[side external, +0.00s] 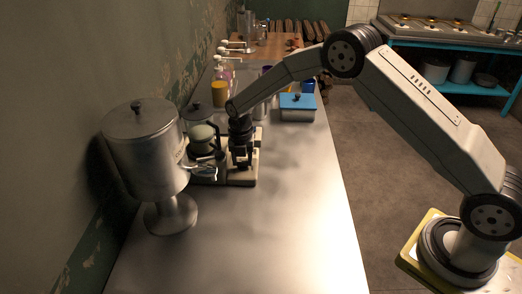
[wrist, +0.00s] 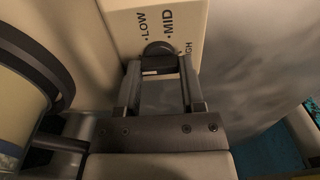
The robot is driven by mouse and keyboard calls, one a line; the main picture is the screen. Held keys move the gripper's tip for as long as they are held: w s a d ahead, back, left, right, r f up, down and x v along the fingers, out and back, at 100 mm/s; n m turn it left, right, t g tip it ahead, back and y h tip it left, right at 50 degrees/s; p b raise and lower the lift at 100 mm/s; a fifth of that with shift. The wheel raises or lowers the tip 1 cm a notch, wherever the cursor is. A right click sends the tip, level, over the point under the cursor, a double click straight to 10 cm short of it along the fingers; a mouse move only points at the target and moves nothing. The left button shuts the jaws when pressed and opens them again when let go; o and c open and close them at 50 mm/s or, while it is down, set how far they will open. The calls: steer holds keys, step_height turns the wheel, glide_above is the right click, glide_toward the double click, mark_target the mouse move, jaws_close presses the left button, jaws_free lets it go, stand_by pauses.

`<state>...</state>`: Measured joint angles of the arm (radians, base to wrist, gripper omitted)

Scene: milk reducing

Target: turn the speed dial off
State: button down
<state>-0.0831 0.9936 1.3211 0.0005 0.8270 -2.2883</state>
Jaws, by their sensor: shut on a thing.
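The speed dial (wrist: 157,50) is a dark round knob on a cream panel (wrist: 118,20) in the wrist view. LOW, MID and part of HIGH are printed around it; no OFF label is visible. My gripper (wrist: 158,68) has one finger on each side of the dial and is shut on it. In the side view my gripper (side external: 241,158) points down at the cream base of a small machine (side external: 243,180) on the steel counter. The dial is hidden there behind the gripper.
A large metal urn (side external: 145,145) stands at the left, close to the machine. A blue-lidded box (side external: 297,106) and several containers stand farther back. The steel counter (side external: 265,235) is clear in front and to the right.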

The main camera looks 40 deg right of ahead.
mark_target(247, 167)
steer(key=shift+c, duration=1)
jaws_free()
steer(key=shift+r, duration=3.85)
steer(key=s+d+r+m+t, duration=0.1)
steer(key=s+d+m, duration=0.1)
steer(key=s+m, duration=1.1)
steer(key=s+d+r+m+t, duration=0.1)
steer(key=s+d+r+m, duration=0.1)
steer(key=s+m, duration=1.2)
steer(key=shift+d+r+t, duration=0.25)
steer(key=shift+d+t, duration=0.05)
